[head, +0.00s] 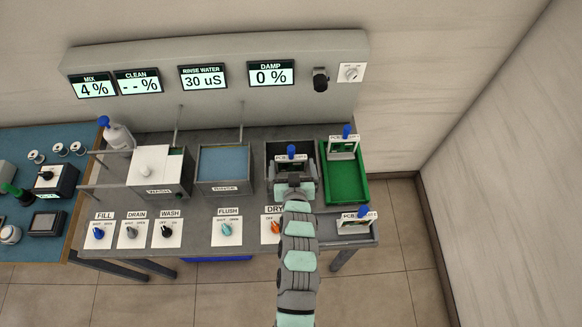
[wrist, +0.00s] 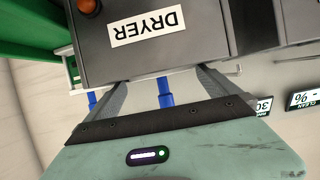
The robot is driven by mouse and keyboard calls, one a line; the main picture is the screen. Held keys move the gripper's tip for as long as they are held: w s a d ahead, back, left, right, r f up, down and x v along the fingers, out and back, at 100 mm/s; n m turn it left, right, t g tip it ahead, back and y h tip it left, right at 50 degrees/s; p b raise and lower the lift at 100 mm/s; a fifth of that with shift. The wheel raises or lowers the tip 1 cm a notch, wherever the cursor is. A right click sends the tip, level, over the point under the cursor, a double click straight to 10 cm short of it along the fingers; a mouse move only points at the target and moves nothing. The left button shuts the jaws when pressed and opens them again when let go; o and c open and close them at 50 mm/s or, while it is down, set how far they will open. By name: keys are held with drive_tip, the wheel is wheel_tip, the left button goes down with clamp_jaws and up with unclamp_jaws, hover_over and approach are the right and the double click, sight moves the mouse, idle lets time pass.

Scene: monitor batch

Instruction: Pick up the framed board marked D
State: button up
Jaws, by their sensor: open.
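Three framed boards with blue handles show in the head view. One (head: 291,153) stands at the dryer (head: 274,152), one (head: 344,148) stands in the green tray, and one (head: 356,223) is on the grey tray at the front right. Their labels begin with PCB, but I cannot read the last letter, so I cannot tell which is D. My gripper (head: 294,174) is over the dryer, its fingertips hidden in the head view. In the wrist view my gripper (wrist: 162,80) is open, with a blue handle (wrist: 165,93) appearing between the fingers; I cannot tell its depth. Another blue handle (wrist: 92,100) shows to the left.
The green tray (head: 362,190) is right of the dryer and the grey tray (head: 338,235) is in front. The rinse tank (head: 224,188) and lidded wash tank (head: 160,192) are left. Knob plates (head: 228,231) line the bench front. The damp display (head: 270,73) reads 0 %.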

sight(291, 161)
drive_tip(key=x, duration=0.5)
drive_tip(key=shift+s+f+p, duration=0.15)
drive_tip(key=shift+f+p, duration=0.05)
drive_tip(key=shift+p, duration=0.1)
drive_tip(key=shift+s, duration=0.1)
drive_tip(key=c, duration=1.7)
drive_tip(key=shift+c, duration=0.2)
